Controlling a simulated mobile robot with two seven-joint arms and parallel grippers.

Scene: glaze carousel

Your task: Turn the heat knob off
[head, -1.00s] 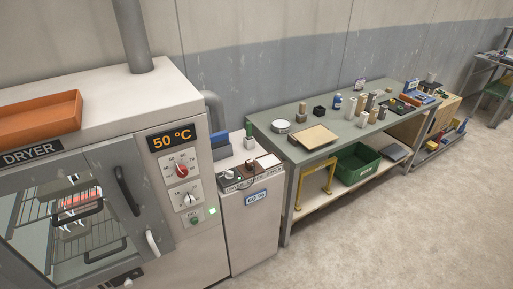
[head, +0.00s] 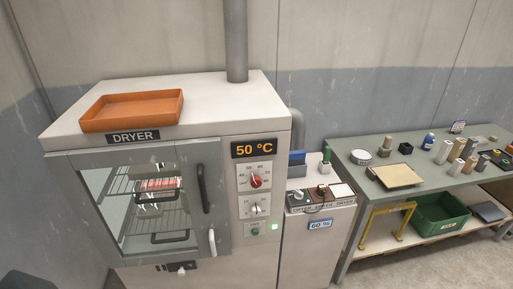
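The dryer (head: 80,165) stands on the left of the head view, its glass-windowed door closed. Its panel display (head: 254,149) reads 50 °C in orange. Below it is a red knob (head: 255,182) on a white numbered dial; its exact pointer setting is too small to read. A second, pale knob (head: 256,209) sits under it on its own dial. Lower are a green button (head: 254,231) and a bright green light (head: 275,226). Neither gripper is in view, and nothing touches the knobs.
An orange tray (head: 130,113) lies on the dryer top. A dark handle (head: 204,188) and pale lever (head: 212,241) are at the door's right edge. A cabinet marked 60 % (head: 320,224) stands right of the dryer. A workbench (head: 400,150) holding several items is farther right.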

